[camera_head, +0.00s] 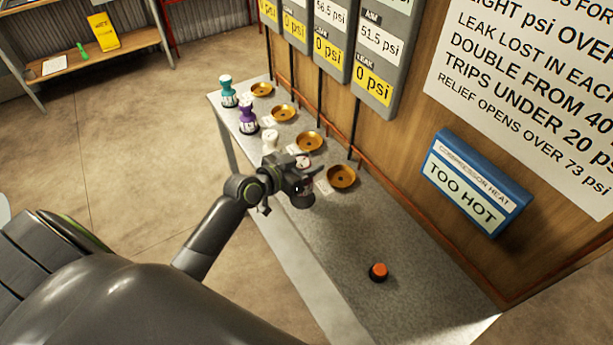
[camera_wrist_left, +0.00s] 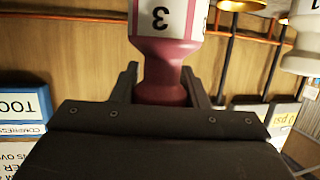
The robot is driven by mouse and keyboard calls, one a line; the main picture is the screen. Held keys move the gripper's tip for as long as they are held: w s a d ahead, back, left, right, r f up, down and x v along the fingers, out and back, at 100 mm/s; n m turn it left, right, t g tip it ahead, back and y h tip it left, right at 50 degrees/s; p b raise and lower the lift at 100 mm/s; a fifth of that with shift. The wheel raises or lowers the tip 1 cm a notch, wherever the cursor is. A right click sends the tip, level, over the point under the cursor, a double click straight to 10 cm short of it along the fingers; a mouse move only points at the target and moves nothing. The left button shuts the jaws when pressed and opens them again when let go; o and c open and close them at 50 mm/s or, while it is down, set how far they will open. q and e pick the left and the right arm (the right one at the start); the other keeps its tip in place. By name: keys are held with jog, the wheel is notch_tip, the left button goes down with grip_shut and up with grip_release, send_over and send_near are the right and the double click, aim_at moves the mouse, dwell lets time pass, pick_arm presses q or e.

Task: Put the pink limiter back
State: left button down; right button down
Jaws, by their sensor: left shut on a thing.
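The pink limiter (camera_wrist_left: 165,50), with a white band marked 3, is held in my left gripper (camera_wrist_left: 165,88), whose fingers close on its narrow neck. In the head view, my left gripper (camera_head: 303,180) is over the bench beside the row of brass dishes, and the limiter (camera_head: 303,161) is partly hidden by it. Whether the limiter touches the bench I cannot tell. The nearest brass dish (camera_head: 341,177) looks empty, just right of the gripper. My right gripper is not in view.
A teal limiter (camera_head: 228,92), a purple limiter (camera_head: 248,118) and a white limiter (camera_head: 270,141) stand along the bench (camera_head: 400,306). Several brass dishes sit by the wall under psi gauges (camera_head: 378,50). An orange button (camera_head: 378,272) is on the otherwise clear near bench.

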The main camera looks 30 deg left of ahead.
pick_arm(q)
notch_tip(320, 180, down, 3)
jog(key=shift+d+f, duration=0.1)
jog(key=shift+f, duration=0.3)
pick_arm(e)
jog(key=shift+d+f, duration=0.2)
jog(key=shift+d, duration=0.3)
pick_arm(q)
jog(key=shift+f+b, duration=0.1)
jog(key=shift+b, duration=0.25)
jog(key=c, duration=0.8)
grip_release()
jog(key=shift+c, duration=0.2)
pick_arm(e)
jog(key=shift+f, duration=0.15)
